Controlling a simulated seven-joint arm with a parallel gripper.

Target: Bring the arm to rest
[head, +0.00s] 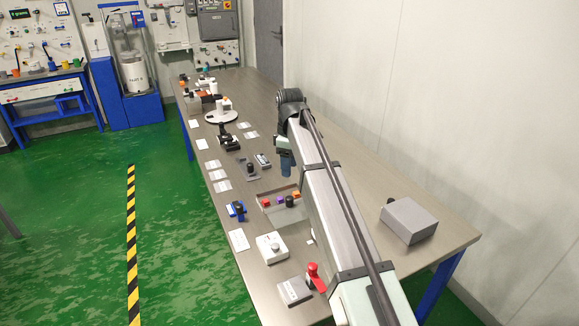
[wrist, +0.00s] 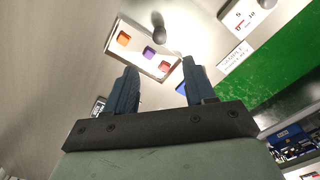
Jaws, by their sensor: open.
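My arm reaches out over the long grey table (head: 355,188) in the head view. My gripper (head: 286,163) is near its far end, above the table and largely hidden by my arm. In the wrist view my gripper (wrist: 157,82) shows two dark blue fingers spread apart with nothing between them. Beyond the fingertips lies a shallow tray (wrist: 163,70) with an orange, a purple and a red block. The same tray (head: 265,211) shows beside my arm in the head view. The fingers appear apart from it.
A grey box (head: 408,220) stands on the table to the right of my arm. A white box with a knob (head: 272,247) and a grey box with a red lever (head: 294,290) stand near the front. A round white plate (head: 221,116) lies farther back. A wall borders the table's right side.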

